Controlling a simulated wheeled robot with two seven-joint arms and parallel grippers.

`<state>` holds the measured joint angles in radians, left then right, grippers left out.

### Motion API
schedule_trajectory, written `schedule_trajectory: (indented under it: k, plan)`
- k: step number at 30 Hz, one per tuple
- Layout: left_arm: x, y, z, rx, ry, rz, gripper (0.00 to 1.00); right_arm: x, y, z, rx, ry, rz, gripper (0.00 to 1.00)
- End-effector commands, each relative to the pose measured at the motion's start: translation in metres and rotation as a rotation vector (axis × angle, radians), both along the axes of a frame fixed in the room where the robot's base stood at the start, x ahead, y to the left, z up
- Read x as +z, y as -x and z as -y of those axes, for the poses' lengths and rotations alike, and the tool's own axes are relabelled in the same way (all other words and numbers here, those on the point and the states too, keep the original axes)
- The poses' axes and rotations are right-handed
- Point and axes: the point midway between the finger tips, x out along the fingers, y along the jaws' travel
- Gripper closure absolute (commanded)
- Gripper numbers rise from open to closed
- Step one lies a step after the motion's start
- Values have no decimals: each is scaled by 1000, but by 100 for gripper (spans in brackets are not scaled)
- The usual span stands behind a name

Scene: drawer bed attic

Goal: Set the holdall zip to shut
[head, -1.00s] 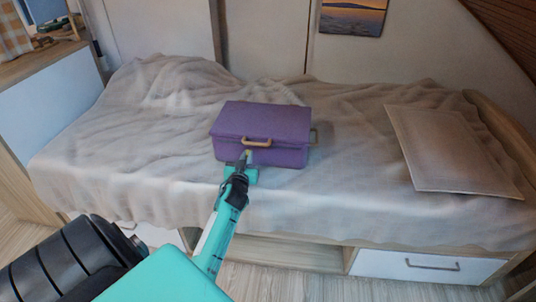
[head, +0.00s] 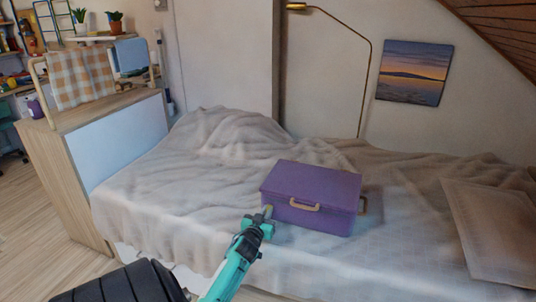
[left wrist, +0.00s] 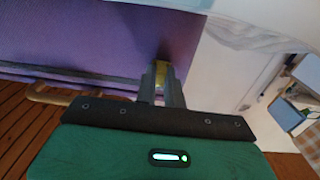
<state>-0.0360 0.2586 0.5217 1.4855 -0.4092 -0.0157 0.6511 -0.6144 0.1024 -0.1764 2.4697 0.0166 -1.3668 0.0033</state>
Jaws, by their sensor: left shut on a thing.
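The purple holdall (head: 312,185) sits upright on the bed with its lid down and a tan handle (head: 290,204) on its front. My left gripper (head: 267,213) is at the holdall's front left corner, left of the handle. In the left wrist view, my left gripper (left wrist: 161,84) is shut on a small yellowish zip pull (left wrist: 161,69) against the purple side (left wrist: 95,40). A dark zip line (left wrist: 60,78) runs along that side towards the handle. The fingers hide part of the pull. My right gripper is not in view.
The bed has a crumpled beige blanket (head: 160,195) and a flat pillow (head: 490,225) at right. A wooden cabinet (head: 60,160) stands at left. A thin lamp (head: 371,75) and a picture (head: 414,72) are at the back wall. Blanket left of the holdall is clear.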

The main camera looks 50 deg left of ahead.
Motion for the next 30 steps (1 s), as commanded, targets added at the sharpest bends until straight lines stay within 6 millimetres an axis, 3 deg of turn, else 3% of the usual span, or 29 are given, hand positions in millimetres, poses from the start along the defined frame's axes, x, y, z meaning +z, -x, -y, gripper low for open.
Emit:
schedule_trajectory:
  k: [2, 3, 6, 14, 19, 30]
  plan:
    - [0, 1, -2, 4, 0, -2, 100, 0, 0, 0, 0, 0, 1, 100]
    - [0, 1, -2, 5, 0, -2, 84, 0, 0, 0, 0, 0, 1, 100]
    - [0, 1, -2, 4, 0, -2, 67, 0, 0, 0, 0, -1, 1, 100]
    - [0, 1, -1, 3, 1, -1, 67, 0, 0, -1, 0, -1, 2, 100]
    - [0, 11, 5, 2, 2, -1, 67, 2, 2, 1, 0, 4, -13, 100]
    - [0, 77, 43, 5, 3, -4, 67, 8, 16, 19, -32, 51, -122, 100]
